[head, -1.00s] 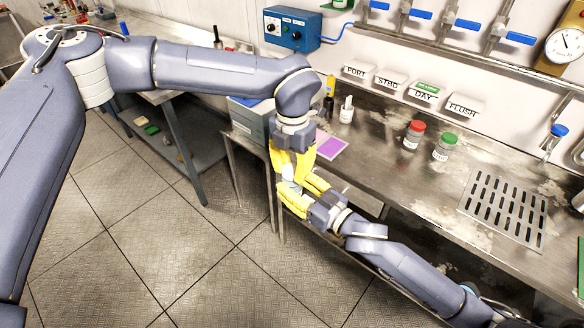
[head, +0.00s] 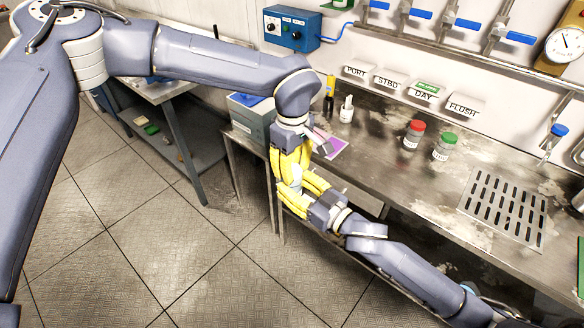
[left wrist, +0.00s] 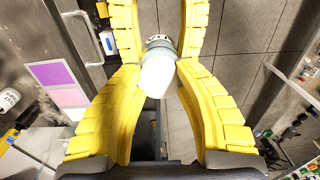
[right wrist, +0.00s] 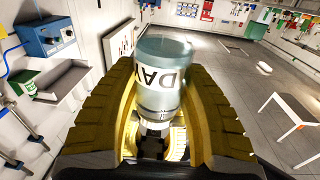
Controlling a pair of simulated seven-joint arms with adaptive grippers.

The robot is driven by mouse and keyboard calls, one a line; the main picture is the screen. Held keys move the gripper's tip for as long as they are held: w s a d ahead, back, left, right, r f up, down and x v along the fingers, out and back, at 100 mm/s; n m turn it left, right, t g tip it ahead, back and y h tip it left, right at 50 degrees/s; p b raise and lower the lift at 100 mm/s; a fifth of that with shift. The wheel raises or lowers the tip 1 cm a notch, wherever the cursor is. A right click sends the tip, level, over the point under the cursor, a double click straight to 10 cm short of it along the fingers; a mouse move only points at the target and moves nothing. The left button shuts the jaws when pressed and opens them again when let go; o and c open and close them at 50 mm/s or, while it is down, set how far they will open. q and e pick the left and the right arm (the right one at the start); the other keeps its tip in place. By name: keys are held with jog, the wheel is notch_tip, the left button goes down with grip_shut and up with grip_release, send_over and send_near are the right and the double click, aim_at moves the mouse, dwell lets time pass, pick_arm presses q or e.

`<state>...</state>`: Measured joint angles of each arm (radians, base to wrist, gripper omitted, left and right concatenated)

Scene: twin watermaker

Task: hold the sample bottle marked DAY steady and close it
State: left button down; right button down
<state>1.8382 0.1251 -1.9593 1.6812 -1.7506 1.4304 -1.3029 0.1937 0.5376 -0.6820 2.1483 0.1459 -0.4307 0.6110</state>
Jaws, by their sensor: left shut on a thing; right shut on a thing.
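The sample bottle (right wrist: 165,75) is a clear, pale cylinder, and its DAY lettering appears upside down in the right wrist view. My right gripper (head: 312,193) is shut around it, with yellow fingers on both sides. My left gripper (head: 287,165) comes from above and meets the right one in front of the bench. In the left wrist view its fingers are shut on a white cap (left wrist: 157,76), with the grey-clear bottle (left wrist: 160,42) just beyond. The fingers hide most of the bottle in the head view. I cannot tell how far the cap is seated.
A red-capped bottle (head: 413,134) and a green-capped bottle (head: 444,146) stand on the steel bench (head: 385,152). The DAY holder (head: 424,94) is on the wall.

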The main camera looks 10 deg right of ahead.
pick_arm(q)
jog(key=m, duration=0.2)
jog(key=shift+m, duration=0.3)
jog(key=c, duration=0.9)
grip_release()
jog(key=shift+r, duration=0.1)
notch_tip(320, 180, up, 12)
jog(key=shift+f, duration=0.1)
jog(key=shift+d, duration=0.1)
